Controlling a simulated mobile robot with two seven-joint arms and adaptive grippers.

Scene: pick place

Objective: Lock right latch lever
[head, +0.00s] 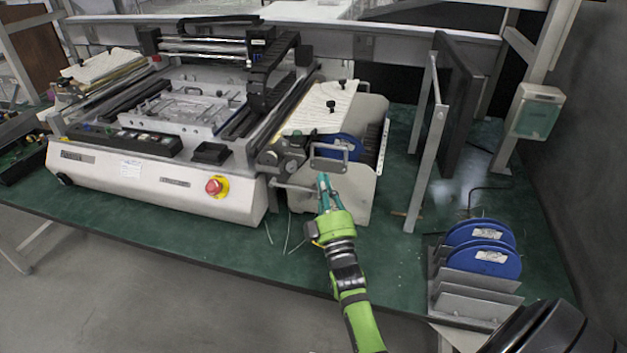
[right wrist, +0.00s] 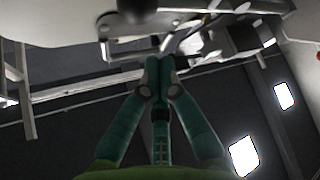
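A grey metal loop-shaped handle (head: 328,156) and a lower silver bar (head: 293,187) stick out at the right side of the white machine (head: 150,185), by its feeder. I cannot tell for certain which is the right latch lever. My right gripper (head: 323,182) is just below the loop handle, at the right end of the bar. In the right wrist view its two teal fingers (right wrist: 160,62) come together at the tips, with a grey metal handle (right wrist: 122,53) close to them. Whether the tips touch it is unclear. My left gripper is out of view.
A blue reel (head: 338,145) sits in the feeder behind the handle. A red stop button (head: 214,187) is on the machine front. More blue reels (head: 485,262) stand in a rack at the right. The green table (head: 390,240) is mostly clear between.

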